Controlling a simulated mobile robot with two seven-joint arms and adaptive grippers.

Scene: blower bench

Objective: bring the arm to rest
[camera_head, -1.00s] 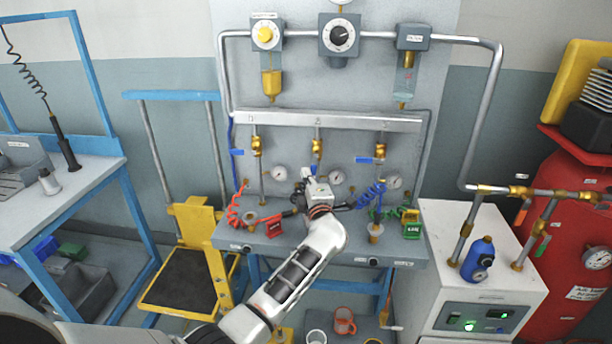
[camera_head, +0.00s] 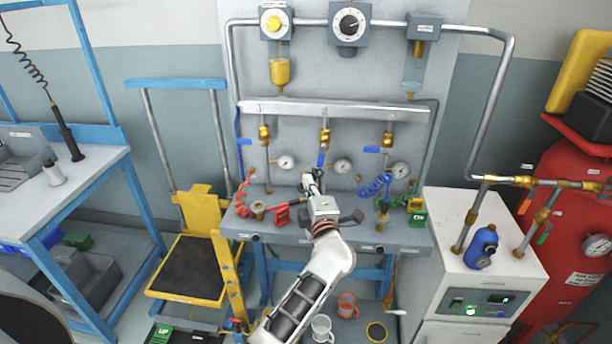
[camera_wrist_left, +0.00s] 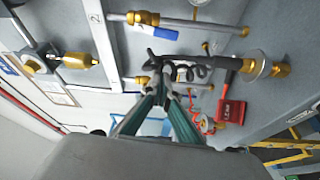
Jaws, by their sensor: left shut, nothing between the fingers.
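My left arm comes up from the bottom of the head view, and its gripper (camera_head: 310,182) is over the workbench (camera_head: 340,237), in front of the middle of the back panel. The gripper is shut and empty. In the left wrist view its fingers (camera_wrist_left: 160,84) meet at the tips, near a black coiled hose and a black part (camera_wrist_left: 192,64); I cannot tell whether they touch. My right gripper is not in view.
A red coiled hose with a red block (camera_head: 282,215) lies left of my gripper; a blue coil (camera_head: 375,186) and green block (camera_head: 417,217) lie right. A white cabinet carries a blue bottle (camera_head: 481,247). Mugs (camera_head: 346,305) stand below the bench.

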